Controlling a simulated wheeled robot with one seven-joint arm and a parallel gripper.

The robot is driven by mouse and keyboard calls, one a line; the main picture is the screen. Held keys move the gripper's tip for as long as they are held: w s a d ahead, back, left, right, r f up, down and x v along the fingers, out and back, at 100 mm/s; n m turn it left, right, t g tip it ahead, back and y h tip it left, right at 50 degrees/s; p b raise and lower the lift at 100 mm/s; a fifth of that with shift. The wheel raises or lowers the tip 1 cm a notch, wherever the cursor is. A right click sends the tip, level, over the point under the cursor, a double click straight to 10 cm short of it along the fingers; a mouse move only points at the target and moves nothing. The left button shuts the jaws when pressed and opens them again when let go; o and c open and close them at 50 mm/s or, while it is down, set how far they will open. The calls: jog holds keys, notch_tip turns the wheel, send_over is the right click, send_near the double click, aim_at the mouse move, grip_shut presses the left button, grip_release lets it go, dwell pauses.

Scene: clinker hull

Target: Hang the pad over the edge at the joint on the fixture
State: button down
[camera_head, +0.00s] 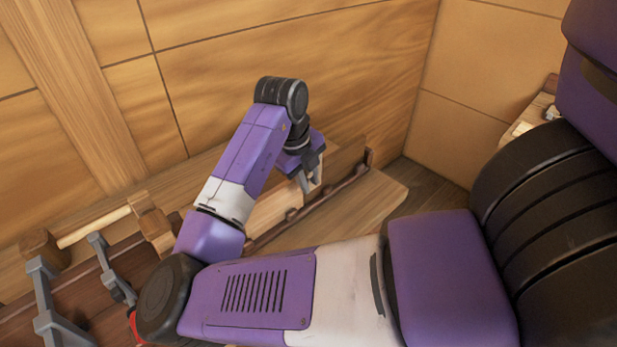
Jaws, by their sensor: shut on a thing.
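My gripper (307,182) points down over the wooden fixture, right of centre. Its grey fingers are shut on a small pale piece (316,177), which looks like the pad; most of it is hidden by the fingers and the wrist. The fixture has a pale upright board (275,208) and a dark reddish-brown strip (335,188) with several round knobs along it. The fingertips are close to the upper edge of this board. I cannot tell whether the pad touches it, and the joint is not clear to see.
A flat wooden ledge (372,200) lies in front of the strip. At the lower left are a pale round bar (95,226) on wooden blocks and grey metal clamps (48,300). A wooden panel wall (290,60) stands close behind. A wooden item (530,115) is at the far right.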

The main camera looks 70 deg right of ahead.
jog(key=shift+f+b, duration=1.85)
jog(key=shift+f, duration=0.65)
jog(key=shift+f, duration=0.15)
jog(key=c, duration=1.2)
grip_release()
jog(key=shift+c, duration=0.2)
jog(key=v, duration=0.7)
jog(key=shift+r+b, duration=0.35)
